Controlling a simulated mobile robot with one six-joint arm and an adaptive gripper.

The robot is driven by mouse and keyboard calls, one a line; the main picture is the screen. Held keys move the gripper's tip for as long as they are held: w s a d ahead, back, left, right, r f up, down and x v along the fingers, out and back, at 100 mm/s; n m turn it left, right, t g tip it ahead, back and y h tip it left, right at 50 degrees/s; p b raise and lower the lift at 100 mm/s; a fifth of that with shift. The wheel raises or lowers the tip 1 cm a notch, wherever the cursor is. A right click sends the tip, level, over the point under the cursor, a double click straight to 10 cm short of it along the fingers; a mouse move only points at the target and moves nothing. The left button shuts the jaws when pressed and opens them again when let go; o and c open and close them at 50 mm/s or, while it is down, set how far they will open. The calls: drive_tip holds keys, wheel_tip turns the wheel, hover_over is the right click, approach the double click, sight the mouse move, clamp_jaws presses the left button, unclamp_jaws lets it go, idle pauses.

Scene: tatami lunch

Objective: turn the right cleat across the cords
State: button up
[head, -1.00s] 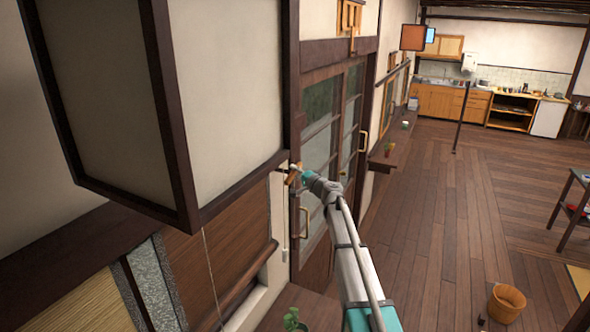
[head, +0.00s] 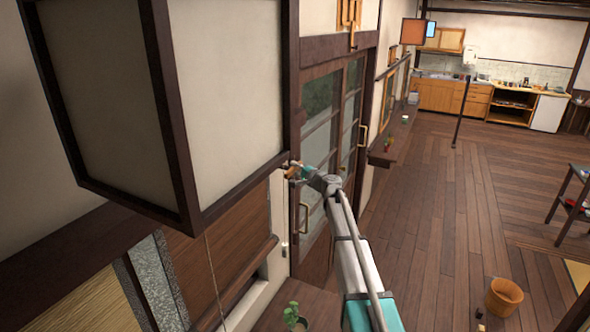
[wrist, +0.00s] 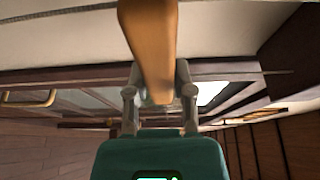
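A wooden cleat (wrist: 152,45) runs from the top of the wrist view down between the two grey fingers of my gripper (wrist: 158,80). The fingers lie close against both its sides and appear shut on it. In the head view, my gripper (head: 297,170) is at the small orange-brown cleat (head: 290,171), by the lower right corner of the boxy wall panel. The cleat's mount is hidden. A thin pale cord (head: 212,272) hangs lower left, apart from my gripper. No cords can be made out at the held cleat.
The large dark-framed panel (head: 235,85) juts out just left of my gripper. Glazed sliding doors (head: 318,130) with handles stand behind it. A potted plant (head: 292,318) is below. The wooden floor (head: 440,220) to the right is mostly clear, with a bucket (head: 504,299).

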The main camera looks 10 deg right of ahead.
drive_tip(key=o, duration=0.4)
drive_tip(key=v, duration=1.2)
idle(0.6)
